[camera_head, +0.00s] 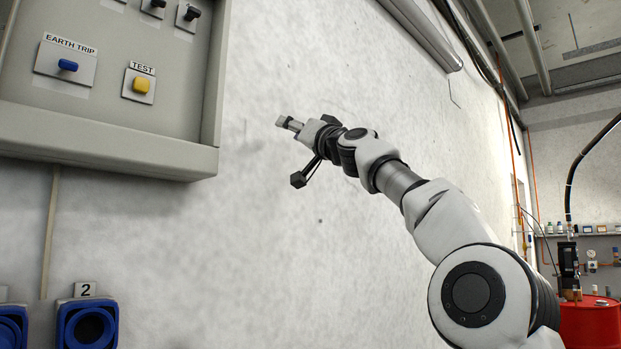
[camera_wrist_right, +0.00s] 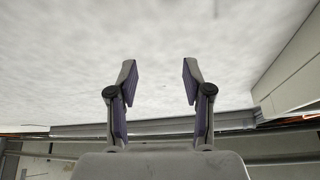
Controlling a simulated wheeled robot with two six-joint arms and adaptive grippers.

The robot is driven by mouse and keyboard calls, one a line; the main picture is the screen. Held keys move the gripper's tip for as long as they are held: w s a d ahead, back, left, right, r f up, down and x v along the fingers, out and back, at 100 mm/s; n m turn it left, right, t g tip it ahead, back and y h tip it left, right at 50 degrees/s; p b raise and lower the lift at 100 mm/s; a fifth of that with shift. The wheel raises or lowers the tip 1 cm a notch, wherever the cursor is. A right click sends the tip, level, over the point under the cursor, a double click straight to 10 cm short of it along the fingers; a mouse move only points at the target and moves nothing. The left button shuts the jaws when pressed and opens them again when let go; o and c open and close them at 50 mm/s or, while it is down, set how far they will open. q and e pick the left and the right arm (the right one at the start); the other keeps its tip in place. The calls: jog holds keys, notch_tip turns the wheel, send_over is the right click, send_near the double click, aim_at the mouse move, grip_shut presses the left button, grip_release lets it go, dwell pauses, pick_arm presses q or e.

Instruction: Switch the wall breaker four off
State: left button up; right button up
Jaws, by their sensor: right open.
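The grey wall panel (camera_head: 110,130) fills the upper left of the head view. At its top edge are black switches, one (camera_head: 153,6) cut off by the frame and another (camera_head: 188,14) to its right. No number shows beside them, so I cannot tell which is breaker four. My right gripper (camera_head: 284,122) is in front of the bare wall, to the right of the panel and apart from it. In the right wrist view my right gripper (camera_wrist_right: 160,70) is open, with nothing between its fingers. My left gripper is not in view.
The panel also bears a blue EARTH TRIP knob (camera_head: 67,65) and a yellow TEST button (camera_head: 141,85). Blue sockets (camera_head: 88,325) are low at left. A red drum (camera_head: 590,322) stands at far right. The wall (camera_head: 270,240) below the gripper is clear.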

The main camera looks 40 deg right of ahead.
jog(key=w+d+f+m+h+b, duration=0.1)
jog(key=w+d+f+m+h, duration=0.1)
jog(key=d+f, duration=0.5)
jog(key=shift+w+d+f+g+b, duration=0.25)
jog(key=shift+d+f+g+b, duration=0.05)
jog(key=shift+d+g+b, duration=0.1)
jog(key=shift+a, duration=0.1)
